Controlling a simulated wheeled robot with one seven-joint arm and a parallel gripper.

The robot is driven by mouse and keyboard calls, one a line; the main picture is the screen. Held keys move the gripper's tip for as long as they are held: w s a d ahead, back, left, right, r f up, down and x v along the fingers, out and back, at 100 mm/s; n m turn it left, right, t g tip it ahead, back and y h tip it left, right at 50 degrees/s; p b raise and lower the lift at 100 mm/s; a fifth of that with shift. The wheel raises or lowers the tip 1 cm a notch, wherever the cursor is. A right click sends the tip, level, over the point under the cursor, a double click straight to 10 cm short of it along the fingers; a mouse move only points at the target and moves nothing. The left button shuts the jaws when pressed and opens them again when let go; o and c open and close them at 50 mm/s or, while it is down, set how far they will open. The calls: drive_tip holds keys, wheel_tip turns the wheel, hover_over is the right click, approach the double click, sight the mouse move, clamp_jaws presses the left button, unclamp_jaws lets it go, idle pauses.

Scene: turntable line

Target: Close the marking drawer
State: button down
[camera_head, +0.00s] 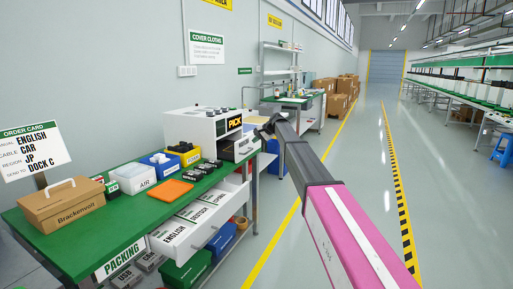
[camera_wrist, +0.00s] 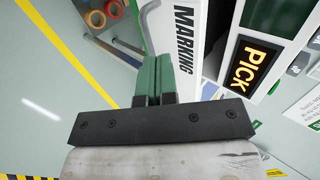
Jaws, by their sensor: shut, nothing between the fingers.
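The white panel lettered MARKING (camera_wrist: 185,62) fills the top middle of the wrist view, with a grey bent bar beside it that looks like a handle. My gripper (camera_wrist: 153,58) is shut and empty, its green fingers together and overlapping the panel's lower edge; I cannot tell if they touch it. In the head view my gripper (camera_head: 265,130) is at the right of the white PICK machine (camera_head: 190,125). A white drawer (camera_head: 226,228) below the green table stands pulled out, with ENGLISH and DEUTSCH booklets inside.
The green packing table (camera_head: 110,238) carries a cardboard box (camera_head: 62,207), an AIR bin (camera_head: 133,178), an orange pad (camera_head: 171,192) and a yellow bin. The floor aisle (camera_head: 350,120) on the right is clear.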

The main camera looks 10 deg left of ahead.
sight(241, 151)
drive_tip(key=x, duration=0.9)
drive_tip(key=shift+w+a, duration=0.35)
drive_tip(key=shift+w, duration=0.1)
drive_tip(key=w+a, duration=0.1)
drive_tip(key=a, duration=0.3)
drive_tip(key=w+a, duration=0.2)
drive_tip(key=a, duration=0.2)
drive_tip(key=w+a, duration=0.1)
drive_tip(key=a, duration=0.3)
drive_tip(key=shift+w+a, duration=0.3)
drive_tip(key=shift+w, duration=0.1)
drive_tip(key=shift+a, duration=0.25)
drive_tip(key=shift+r, duration=0.1)
